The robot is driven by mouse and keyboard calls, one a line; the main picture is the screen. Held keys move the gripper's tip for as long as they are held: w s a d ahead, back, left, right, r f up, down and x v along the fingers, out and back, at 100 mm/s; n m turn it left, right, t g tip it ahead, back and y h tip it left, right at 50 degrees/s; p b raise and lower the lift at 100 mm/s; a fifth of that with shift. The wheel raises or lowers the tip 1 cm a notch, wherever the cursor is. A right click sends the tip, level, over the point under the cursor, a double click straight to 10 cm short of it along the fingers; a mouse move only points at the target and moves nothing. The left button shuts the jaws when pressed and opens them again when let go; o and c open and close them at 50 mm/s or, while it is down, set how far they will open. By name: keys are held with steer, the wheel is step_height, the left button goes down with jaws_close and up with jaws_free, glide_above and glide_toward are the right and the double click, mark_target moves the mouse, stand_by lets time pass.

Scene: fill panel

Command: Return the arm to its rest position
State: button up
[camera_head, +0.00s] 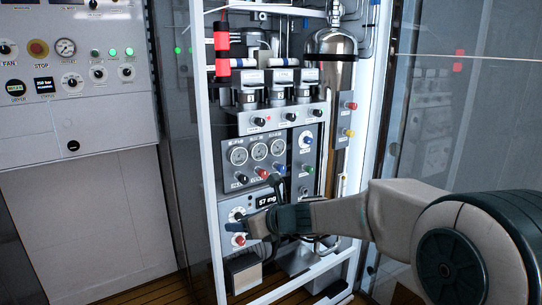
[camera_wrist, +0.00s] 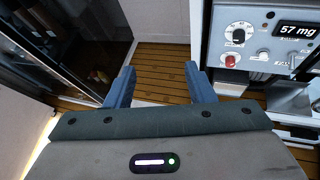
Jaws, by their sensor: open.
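My gripper (camera_wrist: 160,88) shows in the wrist view with its two blue fingers well apart and nothing between them; wooden floor shows beyond the gap. In the head view my arm reaches in from the right. My gripper (camera_head: 252,226) there is in front of the lower part of the fill panel (camera_head: 262,118), close to the unit with the "57 mg" display (camera_head: 267,201). The head view does not show whether it touches the panel. The same display (camera_wrist: 297,30) is at the upper right of the wrist view, to the right of my gripper.
The panel's white frame (camera_head: 206,150) surrounds gauges, knobs and a metal cylinder (camera_head: 331,45). A control cabinet (camera_head: 75,75) stands at left. Glass panes flank the frame. A red knob (camera_wrist: 230,60) is near the right finger. Wooden floor (camera_wrist: 160,62) lies open below.

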steer(key=s+d+r+n+g+h+p, duration=0.1)
steer(key=s+d+n+h+p, duration=0.4)
steer(key=s+d+n, duration=0.5)
steer(key=s+d+r+n+g+h+p, duration=0.2)
steer(key=s+d+n+h+p, duration=0.3)
steer(key=s+d+n, duration=0.6)
steer(key=s+n+g, duration=0.1)
steer(key=s+n, duration=0.4)
steer(key=s, duration=0.1)
steer(key=shift+d+r+g+h+p, duration=0.3)
steer(key=shift+g, duration=0.1)
